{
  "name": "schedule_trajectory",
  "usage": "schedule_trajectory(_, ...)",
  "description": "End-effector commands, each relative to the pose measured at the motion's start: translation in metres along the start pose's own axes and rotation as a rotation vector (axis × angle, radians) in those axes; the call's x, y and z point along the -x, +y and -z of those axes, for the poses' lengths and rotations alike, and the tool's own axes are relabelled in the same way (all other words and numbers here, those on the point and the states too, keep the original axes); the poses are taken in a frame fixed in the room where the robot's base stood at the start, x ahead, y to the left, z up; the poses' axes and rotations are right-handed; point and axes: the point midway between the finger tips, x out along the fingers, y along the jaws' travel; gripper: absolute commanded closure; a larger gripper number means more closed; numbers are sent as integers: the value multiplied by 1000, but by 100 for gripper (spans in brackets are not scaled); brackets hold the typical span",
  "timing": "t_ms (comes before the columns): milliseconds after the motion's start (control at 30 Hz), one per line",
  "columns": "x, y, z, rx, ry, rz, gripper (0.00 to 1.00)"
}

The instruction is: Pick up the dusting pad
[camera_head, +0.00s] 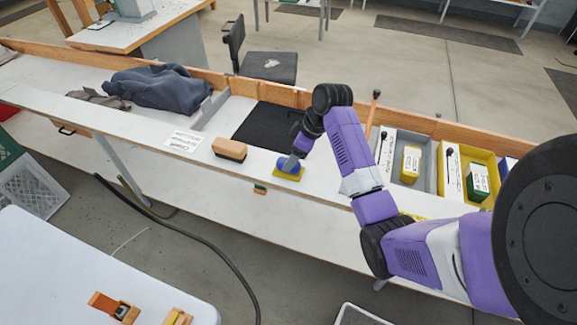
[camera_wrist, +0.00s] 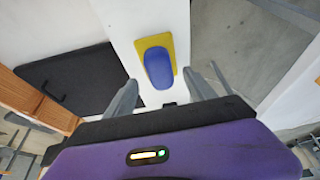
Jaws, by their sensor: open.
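The dusting pad, with a blue rounded top (camera_head: 289,163) and a yellow base, lies on the white bench (camera_head: 330,183) near its front edge. In the wrist view, the blue-topped pad (camera_wrist: 159,68) shows just beyond my fingertips, between the lines of the two fingers. My gripper (camera_wrist: 165,82) is open and empty, its grey fingers spread to either side of the pad's near end. I cannot tell the exact height gap.
An orange-and-black block (camera_head: 229,149) lies left of the pad, beside a printed card (camera_head: 184,141). A black mat (camera_head: 268,125) lies behind. Trays with small boxes, such as a yellow tray (camera_head: 487,157), stand right. Dark cloth (camera_head: 160,88) lies far left.

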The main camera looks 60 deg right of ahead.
Motion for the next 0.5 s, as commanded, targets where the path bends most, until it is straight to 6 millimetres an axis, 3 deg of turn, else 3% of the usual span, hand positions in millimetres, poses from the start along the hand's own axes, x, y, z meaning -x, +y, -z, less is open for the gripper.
schedule_trajectory(200,-28,-1,1,-1,-1,1,36)
schedule_trajectory(500,-34,-1,1,-1,0,-1,36)
